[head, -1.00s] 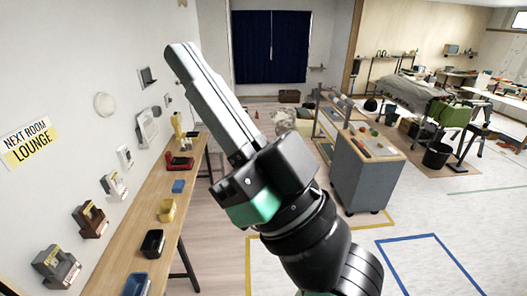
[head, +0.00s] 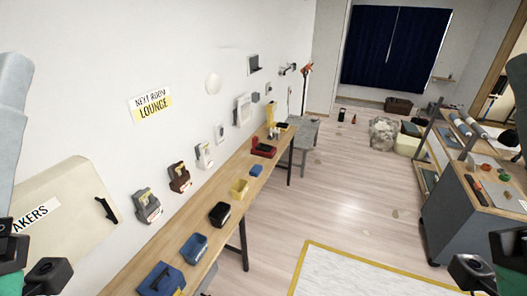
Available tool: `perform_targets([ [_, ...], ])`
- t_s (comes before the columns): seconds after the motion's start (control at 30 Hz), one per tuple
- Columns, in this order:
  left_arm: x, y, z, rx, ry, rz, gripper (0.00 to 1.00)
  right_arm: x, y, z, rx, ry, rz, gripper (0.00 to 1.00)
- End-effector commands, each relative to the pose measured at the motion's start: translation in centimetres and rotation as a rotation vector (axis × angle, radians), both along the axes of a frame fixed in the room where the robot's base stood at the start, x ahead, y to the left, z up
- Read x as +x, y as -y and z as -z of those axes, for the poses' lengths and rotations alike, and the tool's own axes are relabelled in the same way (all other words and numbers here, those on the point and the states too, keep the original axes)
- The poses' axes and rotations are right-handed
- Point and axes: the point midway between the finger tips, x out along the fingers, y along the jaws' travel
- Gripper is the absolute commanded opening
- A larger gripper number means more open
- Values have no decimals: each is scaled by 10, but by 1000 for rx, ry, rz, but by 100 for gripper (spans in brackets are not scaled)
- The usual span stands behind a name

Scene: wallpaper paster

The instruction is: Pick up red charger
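A small red device (head: 264,149), which looks like the red charger, sits on the far part of the long wooden wall bench, with a dark part on it.
The bench (head: 190,227) also carries a yellow bin (head: 239,188), a black bin (head: 219,214) and blue bins (head: 194,248). Devices hang on the wall above. A grey cabinet (head: 465,215) stands at the right.

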Motion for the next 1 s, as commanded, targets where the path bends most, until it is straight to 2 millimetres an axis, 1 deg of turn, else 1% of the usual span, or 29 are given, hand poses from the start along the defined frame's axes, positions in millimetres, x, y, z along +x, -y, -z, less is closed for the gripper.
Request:
perform_targets([
  [0.4, 0, 0, 0, 0, 0, 0, 50, 0, 0, 0, 0, 0, 0, 0],
  [0.47, 0, 0, 0, 0, 0, 0, 60, 0, 0, 0, 0, 0, 0, 0],
  [0.6, 0, 0, 0, 0, 0, 0, 86, 0, 0, 0, 0, 0, 0, 0],
  [0.67, 0, 0, 0, 0, 0, 0, 96, 0, 0, 0, 0, 0, 0, 0],
  [0.7, 0, 0, 0, 0, 0, 0, 100, 0, 0, 0, 0, 0, 0, 0],
  [1.0, 0, 0, 0, 0, 0, 0, 100, 0, 0, 0, 0, 0, 0, 0],
])
